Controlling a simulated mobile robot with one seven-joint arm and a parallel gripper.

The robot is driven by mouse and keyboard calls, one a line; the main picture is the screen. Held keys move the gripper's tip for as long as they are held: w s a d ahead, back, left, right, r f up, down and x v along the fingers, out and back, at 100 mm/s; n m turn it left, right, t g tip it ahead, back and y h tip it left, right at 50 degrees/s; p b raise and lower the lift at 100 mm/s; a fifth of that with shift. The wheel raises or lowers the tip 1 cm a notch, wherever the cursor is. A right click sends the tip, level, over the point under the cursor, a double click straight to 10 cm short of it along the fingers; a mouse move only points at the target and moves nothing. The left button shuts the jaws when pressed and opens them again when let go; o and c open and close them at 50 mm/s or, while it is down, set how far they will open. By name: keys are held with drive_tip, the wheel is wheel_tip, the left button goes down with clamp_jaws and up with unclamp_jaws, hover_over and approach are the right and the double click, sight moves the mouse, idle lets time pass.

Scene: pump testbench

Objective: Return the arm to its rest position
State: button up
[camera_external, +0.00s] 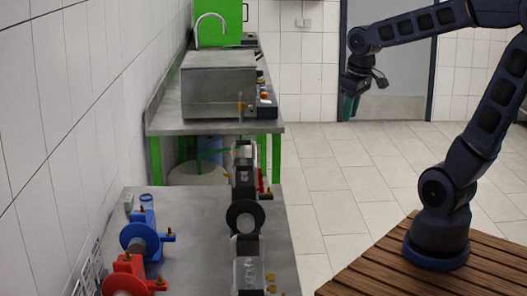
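My arm rises from its round dark base on a wooden slatted platform (440,265) at the right. It bends at the top right, partly out of frame, and reaches left. My gripper (348,108) hangs at the end of the arm, pointing down, with greenish fingers. It is up in the air in front of the grey door, apart from the benches. The fingers are too small to tell whether they are open or shut, and I see no object held in them.
A near metal bench (190,205) carries a blue pump (140,237), a red pump (127,276) and dark fittings (245,216). The tiled floor (335,165) between benches and platform is clear.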

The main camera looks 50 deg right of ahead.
drive_tip(key=s+d+r+m+t, duration=0.1)
drive_tip(key=s+d+r+t, duration=0.1)
drive_tip(key=s, duration=0.5)
drive_tip(key=shift+s+d, duration=0.15)
drive_tip(key=shift+d, duration=0.2)
drive_tip(key=shift+r, duration=0.1)
idle(0.5)
